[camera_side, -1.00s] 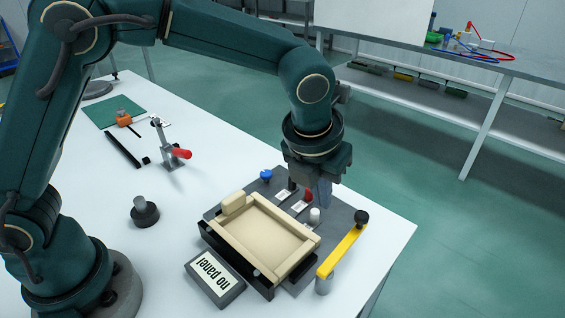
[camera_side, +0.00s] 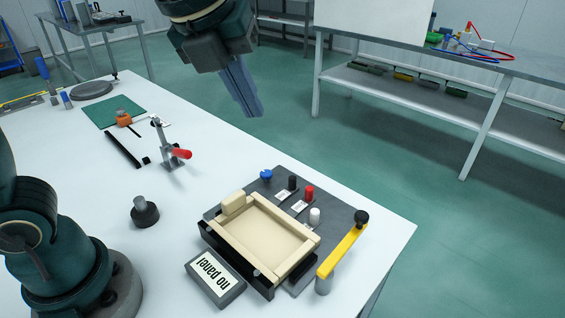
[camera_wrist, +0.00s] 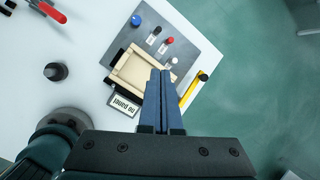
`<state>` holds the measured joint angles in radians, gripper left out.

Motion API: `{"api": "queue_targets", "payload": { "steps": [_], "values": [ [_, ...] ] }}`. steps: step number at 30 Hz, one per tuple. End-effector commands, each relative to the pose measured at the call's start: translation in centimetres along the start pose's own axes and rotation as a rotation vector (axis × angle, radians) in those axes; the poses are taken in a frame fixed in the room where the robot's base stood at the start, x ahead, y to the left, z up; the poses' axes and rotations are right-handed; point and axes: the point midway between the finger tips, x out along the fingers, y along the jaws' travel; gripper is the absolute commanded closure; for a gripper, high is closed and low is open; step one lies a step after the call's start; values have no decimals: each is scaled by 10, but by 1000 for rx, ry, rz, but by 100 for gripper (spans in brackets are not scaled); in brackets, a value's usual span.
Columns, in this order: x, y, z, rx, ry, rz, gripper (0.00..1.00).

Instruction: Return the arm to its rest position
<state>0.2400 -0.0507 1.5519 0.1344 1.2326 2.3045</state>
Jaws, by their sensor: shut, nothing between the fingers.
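My gripper (camera_side: 250,110) is raised high above the table, at the upper middle of the side view. Its two blue-grey fingers are together with nothing between them, and they point down and to the right. In the wrist view the fingers (camera_wrist: 162,72) lie side by side, pointing toward the panel fixture. The fixture's beige tray (camera_side: 262,235) is empty and sits on a dark grey base plate (camera_side: 345,202), well below the gripper. It also shows in the wrist view (camera_wrist: 130,72).
The plate carries a blue knob (camera_side: 266,175) and black, red (camera_side: 309,192) and white posts. A yellow lever (camera_side: 342,250) stands at its right; a "no panel" sign (camera_side: 215,278) lies in front. A red-handled clamp (camera_side: 170,150) and black knob (camera_side: 145,212) stand left. Air around the gripper is clear.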

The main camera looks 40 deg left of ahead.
Motion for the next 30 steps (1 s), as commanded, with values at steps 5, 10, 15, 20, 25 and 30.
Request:
{"api": "queue_targets", "payload": {
  "steps": [5,10,15,20,25,30],
  "values": [
    [-14,45,-18,-562,-29,-36,100],
    [-11,74,-42,-1087,-30,-67,100],
    [0,95,-66,-1595,-12,-90,100],
    [15,108,-88,-2044,19,-90,100],
    [27,113,-100,-2389,47,-58,100],
    [27,111,-98,-2549,61,-71,100]
  ]
}}
